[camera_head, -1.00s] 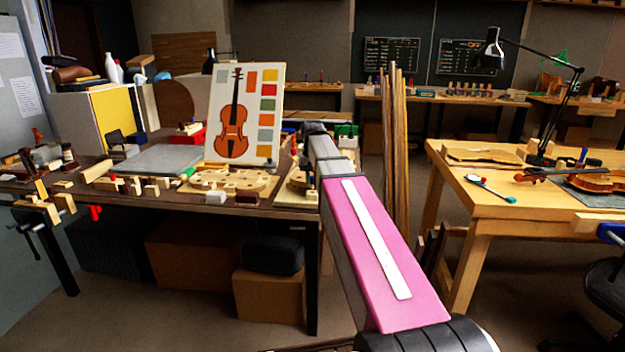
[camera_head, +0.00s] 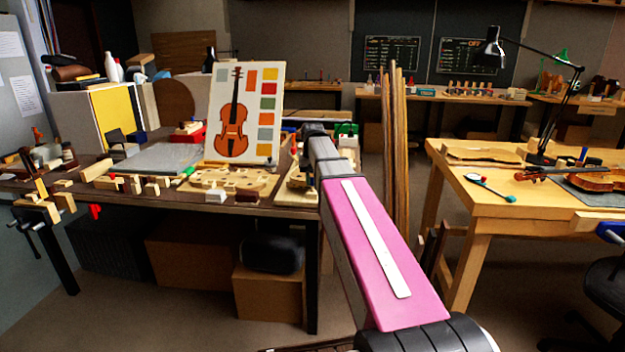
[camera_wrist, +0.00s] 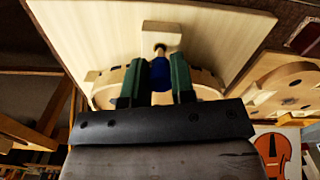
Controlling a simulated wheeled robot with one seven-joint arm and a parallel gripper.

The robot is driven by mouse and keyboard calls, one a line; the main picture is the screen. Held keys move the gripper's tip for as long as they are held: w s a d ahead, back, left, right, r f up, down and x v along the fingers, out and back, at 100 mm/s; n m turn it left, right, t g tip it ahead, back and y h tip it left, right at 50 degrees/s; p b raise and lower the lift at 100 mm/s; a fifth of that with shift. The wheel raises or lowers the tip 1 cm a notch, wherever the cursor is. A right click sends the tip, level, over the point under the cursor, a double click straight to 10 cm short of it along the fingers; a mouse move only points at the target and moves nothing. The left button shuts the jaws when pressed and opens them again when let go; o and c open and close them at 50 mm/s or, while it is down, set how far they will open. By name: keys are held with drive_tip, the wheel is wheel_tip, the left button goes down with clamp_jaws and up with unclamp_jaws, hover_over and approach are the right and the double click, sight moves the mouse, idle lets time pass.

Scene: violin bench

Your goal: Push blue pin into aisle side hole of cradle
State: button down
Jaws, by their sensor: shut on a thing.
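In the wrist view my gripper (camera_wrist: 154,75) is shut on the blue pin (camera_wrist: 160,72), held between its two green fingers. A pale narrow tip of the pin points at a small wooden block (camera_wrist: 162,29) on a pale board (camera_wrist: 205,30); whether it is in a hole there cannot be told. A curved wooden piece (camera_wrist: 207,82), apparently part of the cradle, lies behind the fingers, partly hidden by them. In the head view my arm hides the gripper and the pin.
A wooden form with round holes (camera_wrist: 285,85) lies beside the pale board. In the head view the left bench (camera_head: 150,200) carries many small blocks and a violin picture board (camera_head: 245,112). Upright wooden strips (camera_head: 396,150) stand just right of my arm.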

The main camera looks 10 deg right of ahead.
sight(313, 178)
drive_tip(key=shift+f, duration=0.9)
drive_tip(key=shift+r, duration=0.2)
drive_tip(key=shift+r, duration=0.9)
drive_tip(key=shift+f, duration=1.1)
idle(1.1)
drive_tip(key=c, duration=0.9)
unclamp_jaws()
drive_tip(key=shift+r, duration=0.1)
wheel_tip(313, 178, up, 11)
drive_tip(key=shift+f, duration=0.15)
